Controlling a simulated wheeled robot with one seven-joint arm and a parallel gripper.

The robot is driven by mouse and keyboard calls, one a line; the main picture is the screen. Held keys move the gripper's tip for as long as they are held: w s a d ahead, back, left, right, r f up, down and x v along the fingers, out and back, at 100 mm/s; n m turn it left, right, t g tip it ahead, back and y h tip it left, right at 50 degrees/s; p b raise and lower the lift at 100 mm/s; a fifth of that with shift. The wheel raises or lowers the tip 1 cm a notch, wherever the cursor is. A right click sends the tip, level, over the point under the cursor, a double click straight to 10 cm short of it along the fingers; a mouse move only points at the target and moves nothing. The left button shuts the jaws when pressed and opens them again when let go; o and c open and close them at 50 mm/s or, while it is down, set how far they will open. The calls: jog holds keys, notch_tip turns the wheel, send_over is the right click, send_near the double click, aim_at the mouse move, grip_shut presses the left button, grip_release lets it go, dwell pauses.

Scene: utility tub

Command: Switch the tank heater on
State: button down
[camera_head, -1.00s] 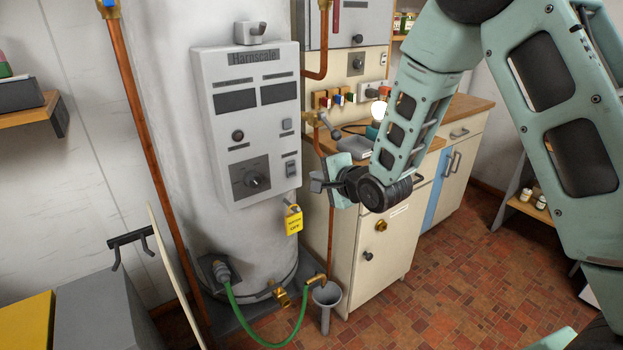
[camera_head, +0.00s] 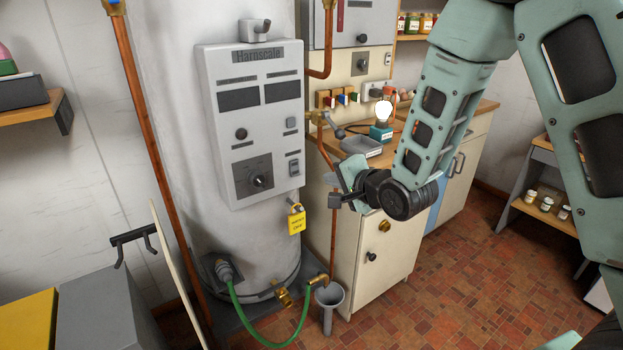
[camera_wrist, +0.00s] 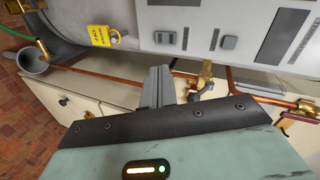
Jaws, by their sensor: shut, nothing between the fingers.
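The tank heater (camera_head: 172,100) is a tall white cylinder with a grey control panel (camera_head: 210,150) on its front. The panel has a large dark knob (camera_head: 259,181), a rocker switch (camera_head: 294,168), a small square button (camera_head: 291,122), a round dark button (camera_head: 241,134) and two dark windows. In the wrist view the rocker switch (camera_wrist: 165,38) and the square button (camera_wrist: 228,42) lie beyond the fingers. My gripper (camera_head: 335,200) is shut and empty, right of the panel's lower edge and apart from it. Its fingers (camera_wrist: 157,75) point toward the panel side. The rocker's position is too small to tell.
A copper pipe and a brass valve (camera_head: 318,118) stand right of the panel. A cream cabinet (camera_head: 350,270) is behind my gripper. A funnel (camera_head: 329,297) and green hose (camera_head: 268,338) are low down.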

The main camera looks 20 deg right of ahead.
aim_at(296, 175)
jog(key=f+n, duration=0.1)
jog(key=n, duration=1)
jog(key=f+n+t+b, duration=0.1)
jog(key=f+n, duration=0.1)
jog(key=n, duration=0.9)
jog(key=s+f+n+t+b, duration=0.1)
jog(key=n, duration=1)
jog(key=shift+d+f+n+y, duration=0.1)
jog(key=shift+f+n+y, duration=0.1)
jog(key=shift+n+y, duration=0.15)
jog(key=p+x, duration=0.1)
jog(key=x, duration=0.5)
jog(key=p+x, duration=0.1)
jog(key=x, duration=0.6)
jog(key=shift+w+r, duration=0.15)
jog(key=shift+r, duration=0.05)
jog(key=shift+w+f, duration=0.1)
jog(key=shift+w, duration=0.25)
